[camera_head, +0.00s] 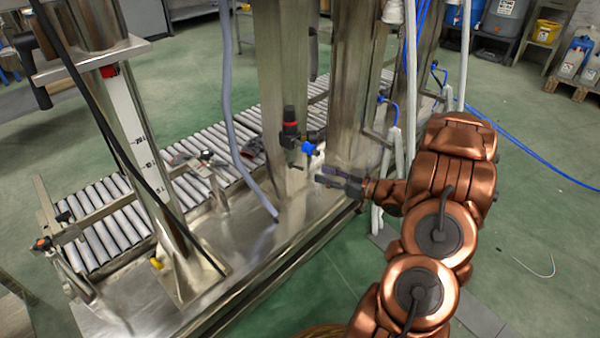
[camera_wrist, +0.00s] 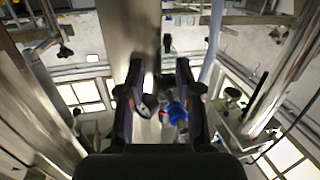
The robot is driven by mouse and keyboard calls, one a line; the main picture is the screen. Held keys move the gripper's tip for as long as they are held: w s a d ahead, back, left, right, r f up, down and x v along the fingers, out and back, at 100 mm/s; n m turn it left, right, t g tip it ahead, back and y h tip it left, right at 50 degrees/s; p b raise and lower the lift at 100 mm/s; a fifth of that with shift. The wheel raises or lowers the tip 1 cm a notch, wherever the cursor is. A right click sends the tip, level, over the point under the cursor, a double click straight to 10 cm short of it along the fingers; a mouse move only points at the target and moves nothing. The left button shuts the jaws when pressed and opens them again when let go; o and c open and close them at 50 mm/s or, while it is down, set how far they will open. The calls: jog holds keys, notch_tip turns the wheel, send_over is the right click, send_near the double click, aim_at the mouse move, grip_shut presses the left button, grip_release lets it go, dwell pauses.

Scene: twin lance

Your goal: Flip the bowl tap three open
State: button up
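A small valve unit (camera_head: 290,130) with a black top, a red band and a blue fitting (camera_head: 308,148) is mounted on the steel column in the head view. I cannot tell for sure whether it is bowl tap three. My gripper (camera_head: 328,178) is just to the right of and below it. In the wrist view my gripper (camera_wrist: 160,70) has its two dark fingers apart. The blue fitting (camera_wrist: 177,112) shows between them near the right finger, with a small pale metal part (camera_wrist: 148,106) near the left. I see no contact; the fingers partly hide the unit.
A steel column (camera_head: 352,90) stands close behind my gripper. A grey hose (camera_head: 232,130) hangs to the left, and white pipes (camera_head: 409,80) stand to the right. A roller conveyor (camera_head: 110,215) runs behind the columns. Green floor at right is mostly free.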

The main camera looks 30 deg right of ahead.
aim_at(296, 167)
jog(key=shift+y, duration=0.4)
jog(key=shift+a+b+x, duration=0.15)
jog(key=shift+b+x, duration=0.6)
jog(key=shift+x, duration=1)
jog(key=shift+a+b+x, duration=0.15)
jog(key=shift+b+x, duration=0.55)
jog(key=shift+x, duration=1.1)
jog(key=shift+s+r, duration=0.15)
jog(key=shift+c, duration=0.3)
grip_shut()
